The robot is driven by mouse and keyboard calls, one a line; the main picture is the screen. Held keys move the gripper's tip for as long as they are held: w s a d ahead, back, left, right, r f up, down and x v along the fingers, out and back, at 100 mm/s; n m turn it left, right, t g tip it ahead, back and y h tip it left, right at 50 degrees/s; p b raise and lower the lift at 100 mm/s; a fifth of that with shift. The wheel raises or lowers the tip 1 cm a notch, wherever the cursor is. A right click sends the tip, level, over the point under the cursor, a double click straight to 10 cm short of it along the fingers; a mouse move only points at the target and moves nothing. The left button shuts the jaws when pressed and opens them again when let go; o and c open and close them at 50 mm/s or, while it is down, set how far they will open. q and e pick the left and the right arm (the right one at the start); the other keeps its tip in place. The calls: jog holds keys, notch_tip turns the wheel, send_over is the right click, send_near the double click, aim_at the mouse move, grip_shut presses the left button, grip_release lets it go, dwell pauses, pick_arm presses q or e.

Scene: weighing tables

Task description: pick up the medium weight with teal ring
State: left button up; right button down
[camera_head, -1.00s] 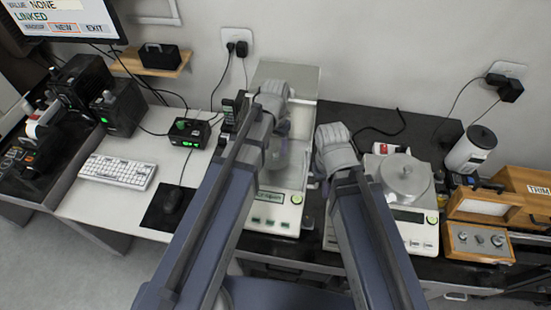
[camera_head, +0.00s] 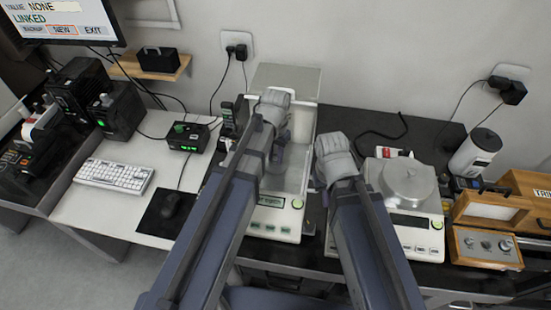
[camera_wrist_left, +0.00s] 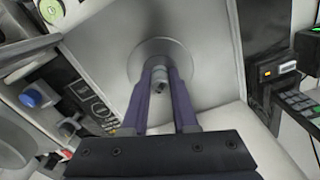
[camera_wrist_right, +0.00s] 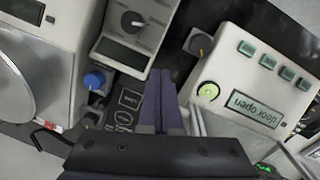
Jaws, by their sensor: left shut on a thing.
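My left gripper (camera_wrist_left: 160,72) is inside the draft-shield balance (camera_head: 273,218), which stands left of centre in the head view. Its fingers are shut on a small grey metal weight (camera_wrist_left: 159,79), over the round pan (camera_wrist_left: 160,48). I cannot tell whether the weight touches the pan. No teal ring shows on it. My right gripper (camera_wrist_right: 160,76) has its fingers together, with nothing seen between them, above the dark bench between the two balances. Its fingers are mostly hidden by its wrist in the head view.
An open-top balance (camera_head: 418,225) with a covered pan stands to the right. A blue-topped knob (camera_wrist_right: 94,80) and a dark knob (camera_wrist_right: 199,42) show near the right gripper. A wooden TRIM box (camera_head: 485,248) stands far right.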

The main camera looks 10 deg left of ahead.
pick_arm(q)
grip_shut()
jog(key=shift+r, duration=0.15)
notch_tip(320, 180, up, 10)
jog(key=p, duration=1)
